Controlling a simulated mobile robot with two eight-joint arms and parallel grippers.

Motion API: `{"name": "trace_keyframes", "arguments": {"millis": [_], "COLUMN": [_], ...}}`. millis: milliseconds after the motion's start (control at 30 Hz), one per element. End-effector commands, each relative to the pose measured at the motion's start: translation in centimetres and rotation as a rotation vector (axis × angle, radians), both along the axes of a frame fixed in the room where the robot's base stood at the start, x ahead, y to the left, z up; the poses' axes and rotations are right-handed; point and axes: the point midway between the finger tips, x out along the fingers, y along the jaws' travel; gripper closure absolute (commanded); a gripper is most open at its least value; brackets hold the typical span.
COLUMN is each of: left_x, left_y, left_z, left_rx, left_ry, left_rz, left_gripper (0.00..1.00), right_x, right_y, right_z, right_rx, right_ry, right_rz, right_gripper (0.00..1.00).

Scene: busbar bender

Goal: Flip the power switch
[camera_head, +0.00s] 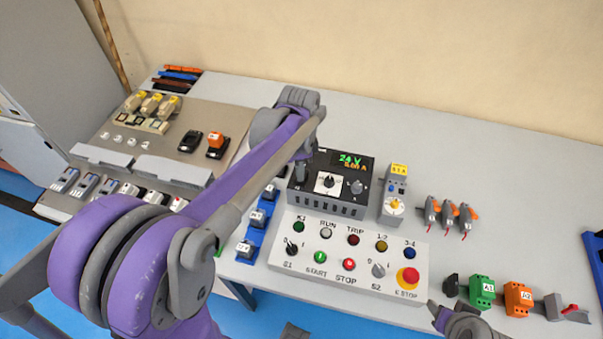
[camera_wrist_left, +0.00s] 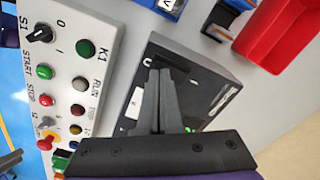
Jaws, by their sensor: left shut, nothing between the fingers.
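The black power supply (camera_head: 352,208) stands on the grey bench, with a lit display reading 24 V (camera_head: 350,161) and two knobs on its face. It also shows in the wrist view (camera_wrist_left: 205,80). My left gripper (camera_head: 300,178) points down at the left end of its face, fingers shut and empty. In the wrist view the left fingertips (camera_wrist_left: 160,74) are over the panel near small white markings. The power switch cannot be made out; the fingers may hide it. Contact with the panel cannot be told. My right gripper (camera_head: 455,318) is at the bottom edge, only partly shown.
The white control panel (camera_head: 272,258) with buttons, S1, S2 and a red E-stop (camera_head: 407,277) lies in front of the supply. A yellow-topped device (camera_head: 394,188) stands to its right. A red bin (camera_wrist_left: 283,40) appears in the wrist view. The back right bench is clear.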

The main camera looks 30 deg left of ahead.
Motion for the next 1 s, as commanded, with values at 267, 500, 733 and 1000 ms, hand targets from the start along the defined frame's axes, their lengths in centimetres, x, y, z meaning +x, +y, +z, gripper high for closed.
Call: {"name": "trace_keyframes", "arguments": {"millis": [267,500,733,1000], "left_x": [0.0,0.0,0.1,0.1], "left_y": [0.0,0.0,0.0,0.0], "left_z": [-0.5,0.1,2.0,4.2], "left_rx": [-0.001,0.0,0.0,-0.001], "left_ry": [-0.001,-0.001,-0.001,-0.002], "left_rz": [0.0,0.0,0.0,0.0], "left_gripper": [1.0,1.0,1.0,1.0], "right_x": [-0.1,0.0,0.5,1.0], "right_y": [0.0,0.0,0.0,0.0], "right_z": [-0.4,0.1,1.6,3.2], "right_rx": [0.0,0.0,0.0,0.0], "right_ry": [0.002,-0.001,-0.009,-0.02], "right_rz": [0.0,0.0,0.0,0.0], "right_gripper": [0.5,0.5,0.5,0.5]}}
